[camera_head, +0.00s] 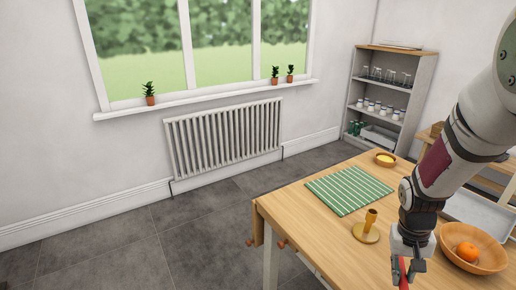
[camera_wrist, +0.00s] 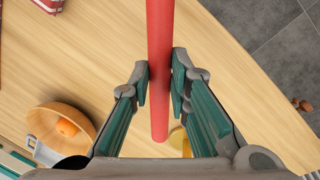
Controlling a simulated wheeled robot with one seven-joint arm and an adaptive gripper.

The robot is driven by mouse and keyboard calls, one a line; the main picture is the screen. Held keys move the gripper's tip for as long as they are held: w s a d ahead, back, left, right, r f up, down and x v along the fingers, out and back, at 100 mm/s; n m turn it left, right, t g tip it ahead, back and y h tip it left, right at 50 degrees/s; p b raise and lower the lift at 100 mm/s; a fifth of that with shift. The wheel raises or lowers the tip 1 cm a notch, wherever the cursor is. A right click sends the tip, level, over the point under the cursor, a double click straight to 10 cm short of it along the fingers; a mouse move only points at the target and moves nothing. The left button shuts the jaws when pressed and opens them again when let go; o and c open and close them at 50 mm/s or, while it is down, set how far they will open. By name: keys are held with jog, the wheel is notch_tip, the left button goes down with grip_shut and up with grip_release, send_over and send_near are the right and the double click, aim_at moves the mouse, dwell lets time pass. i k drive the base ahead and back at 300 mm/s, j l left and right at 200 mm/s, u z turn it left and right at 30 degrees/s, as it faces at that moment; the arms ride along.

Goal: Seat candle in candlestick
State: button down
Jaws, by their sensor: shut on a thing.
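A red candle (camera_wrist: 159,60) is between the fingertips of my gripper (camera_wrist: 161,80), which is shut on it. In the head view my gripper (camera_head: 405,262) is low at the bottom edge, with a short part of the candle (camera_head: 403,278) showing. The yellow-brown candlestick (camera_head: 367,231) stands upright and empty on the wooden table, to the left of my gripper and apart from it. In the wrist view only a piece of the candlestick (camera_wrist: 177,136) shows, beside the candle's end and partly hidden by a finger.
A wooden bowl (camera_head: 484,262) with an orange (camera_head: 467,251) stands to the right of my gripper. A green striped mat (camera_head: 348,190) lies behind the candlestick, and a small yellow-filled bowl (camera_head: 385,159) stands farther back. A grey tray (camera_head: 480,213) is behind the fruit bowl.

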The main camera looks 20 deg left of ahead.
aim_at(366, 233)
jog(key=u, duration=1.3)
jog(key=i+u, duration=0.1)
jog(key=u, duration=0.8)
jog(key=i+l+u, duration=0.1)
jog(key=u, duration=0.35)
jog(key=i+l+u, duration=0.1)
jog(key=u, duration=0.3)
jog(key=i+l+u, duration=0.15)
jog(key=l+u, duration=0.55)
jog(key=i+l+u, duration=0.15)
jog(key=u, duration=0.2)
jog(key=l, duration=0.05)
